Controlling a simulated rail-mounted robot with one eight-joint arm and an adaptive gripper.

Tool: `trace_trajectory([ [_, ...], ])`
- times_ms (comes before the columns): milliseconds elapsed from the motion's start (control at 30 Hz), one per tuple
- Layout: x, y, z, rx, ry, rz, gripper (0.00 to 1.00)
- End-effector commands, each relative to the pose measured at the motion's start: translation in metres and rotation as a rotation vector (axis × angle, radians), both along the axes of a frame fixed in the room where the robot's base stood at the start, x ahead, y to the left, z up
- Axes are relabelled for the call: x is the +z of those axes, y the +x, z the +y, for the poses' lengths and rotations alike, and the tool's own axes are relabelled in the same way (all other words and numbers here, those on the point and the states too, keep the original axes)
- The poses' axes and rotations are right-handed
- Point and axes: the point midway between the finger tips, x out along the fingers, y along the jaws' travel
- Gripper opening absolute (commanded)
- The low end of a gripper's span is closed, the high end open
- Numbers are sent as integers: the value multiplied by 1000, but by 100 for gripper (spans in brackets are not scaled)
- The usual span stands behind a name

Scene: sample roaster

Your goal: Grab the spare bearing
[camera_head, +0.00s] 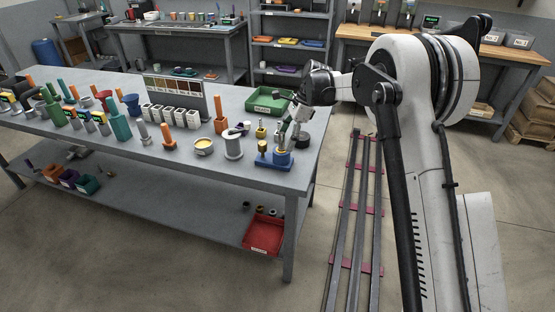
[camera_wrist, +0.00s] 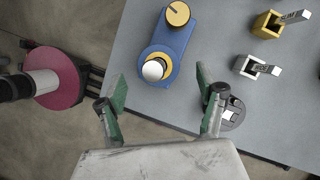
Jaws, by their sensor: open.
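My gripper (camera_wrist: 160,74) has two green fingers, spread wide with nothing between them. In the head view my gripper (camera_head: 290,122) is above the table's right end. A dark grey round part (camera_wrist: 234,114) lies on the table in the wrist view, partly hidden by the right finger; it may be the spare bearing, but I cannot tell for sure. In the head view a dark round part (camera_head: 303,141) sits near the table's right edge. A blue fixture (camera_wrist: 173,45) with a yellow knob, a yellow ring and a white round top lies beyond the fingertips.
The grey table (camera_head: 120,150) holds a green bin (camera_head: 270,100), a metal spool (camera_head: 233,147) and several tools. A yellow block (camera_wrist: 266,25) and a white block (camera_wrist: 250,67) stand near the fixture. Rails (camera_head: 352,230) run along the floor right of the table.

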Motion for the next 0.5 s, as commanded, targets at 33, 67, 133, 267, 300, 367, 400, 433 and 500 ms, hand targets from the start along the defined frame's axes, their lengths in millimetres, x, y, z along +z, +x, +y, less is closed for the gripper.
trace_trajectory([
  [33, -5, 0, 2, 0, 0, 0, 69],
  [67, -6, -1, 2, 0, 0, 0, 69],
  [133, -9, -1, 3, 0, 0, 0, 69],
  [267, -14, -2, 5, 0, 0, 0, 69],
  [300, -16, -3, 6, 0, 0, 0, 69],
  [367, -23, -4, 9, 1, 0, 0, 69],
  [400, -28, -5, 11, 1, 0, 0, 69],
  [433, -32, -6, 12, 1, 0, 0, 69],
  [500, -42, -7, 16, 1, 0, 0, 69],
])
